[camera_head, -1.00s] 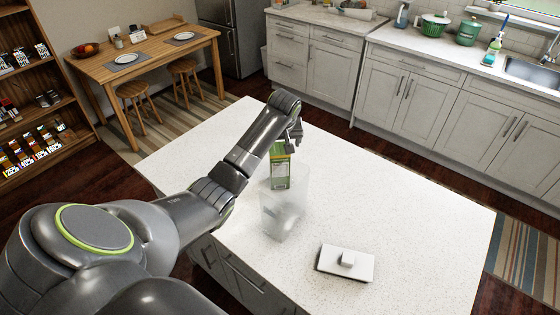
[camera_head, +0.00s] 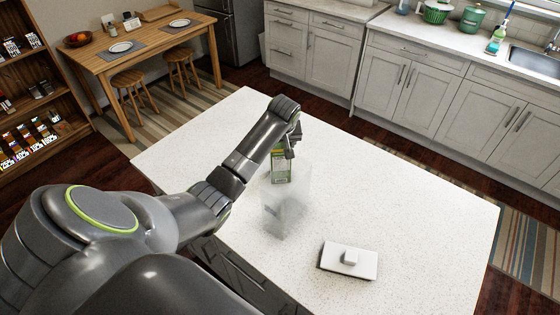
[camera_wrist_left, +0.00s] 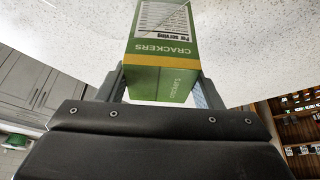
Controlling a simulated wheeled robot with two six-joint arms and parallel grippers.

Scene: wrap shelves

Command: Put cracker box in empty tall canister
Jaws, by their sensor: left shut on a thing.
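The cracker box (camera_head: 281,168) is green and white and stands roughly upright at the far side of the canister. My left gripper (camera_head: 291,146) is shut on its upper part. In the left wrist view the cracker box (camera_wrist_left: 164,50) sits between the two fingers of the left gripper (camera_wrist_left: 162,84), its CRACKERS label facing the camera. The tall canister (camera_head: 287,205) is clear and translucent and stands on the counter, just in front of the box in the head view. The box's lower end shows near the canister's rim; I cannot tell whether it is inside. My right gripper is not in view.
The white island counter (camera_head: 400,200) is broad and mostly clear to the right. A white square lid (camera_head: 349,260) with a knob lies near its front edge. A dining table (camera_head: 140,42) with stools and a wooden shelf (camera_head: 30,90) stand beyond.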

